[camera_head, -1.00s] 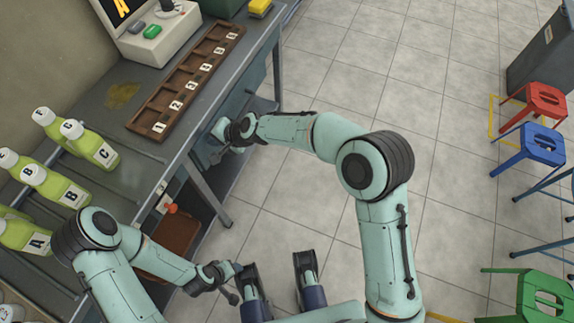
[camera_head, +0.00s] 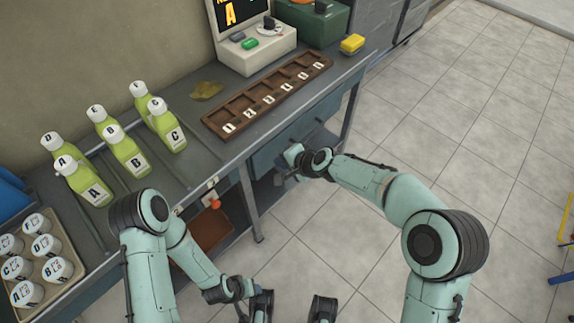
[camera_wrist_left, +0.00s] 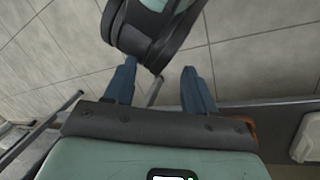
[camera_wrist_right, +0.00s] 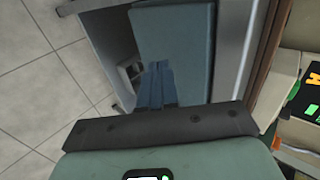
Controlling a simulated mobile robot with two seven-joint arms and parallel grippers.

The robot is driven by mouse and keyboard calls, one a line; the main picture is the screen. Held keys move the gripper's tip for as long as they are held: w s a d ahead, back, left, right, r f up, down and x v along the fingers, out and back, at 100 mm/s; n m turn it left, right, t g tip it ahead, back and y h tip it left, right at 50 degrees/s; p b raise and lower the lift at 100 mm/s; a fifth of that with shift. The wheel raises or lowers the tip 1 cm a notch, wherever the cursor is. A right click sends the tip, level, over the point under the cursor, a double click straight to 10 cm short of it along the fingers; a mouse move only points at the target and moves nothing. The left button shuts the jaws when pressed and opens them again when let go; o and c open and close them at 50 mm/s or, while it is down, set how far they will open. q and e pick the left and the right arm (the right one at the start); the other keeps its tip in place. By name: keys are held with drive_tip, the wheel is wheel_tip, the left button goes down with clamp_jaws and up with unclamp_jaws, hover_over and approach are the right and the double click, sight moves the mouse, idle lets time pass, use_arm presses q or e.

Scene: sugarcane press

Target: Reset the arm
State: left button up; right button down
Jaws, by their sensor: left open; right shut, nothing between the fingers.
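My right arm reaches to the blue-grey drawer front under the workbench, and its gripper (camera_head: 284,172) is beside it. In the right wrist view the right fingers (camera_wrist_right: 157,85) are together and empty, in front of a blue-grey panel (camera_wrist_right: 178,45). My left arm hangs low in front of the bench. In the left wrist view the left fingers (camera_wrist_left: 160,88) stand apart with nothing between them, above the tiled floor; one of my own dark and mint parts shows just beyond. The left fingertips are hard to make out in the head view.
The workbench (camera_head: 185,187) holds several labelled green bottles (camera_head: 125,152), a tray of lidded cups (camera_head: 40,255), a brown slotted rack (camera_head: 268,97) and a screen machine (camera_head: 255,55). A red knob (camera_head: 214,203) sits on the bench front.

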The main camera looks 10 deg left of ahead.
use_arm(q)
drive_tip(key=shift+s+d+r+g+p, duration=0.15)
drive_tip(key=shift+s+d+r+p, duration=0.2)
drive_tip(key=shift+s, duration=0.2)
drive_tip(key=shift+s+d+r+g+p, duration=0.2)
drive_tip(key=shift+s+r+p, duration=0.2)
drive_tip(key=shift+s, duration=0.15)
use_arm(e)
drive_tip(key=v, duration=1)
drive_tip(key=shift+d, duration=0.2)
drive_tip(key=shift+s+f, duration=0.1)
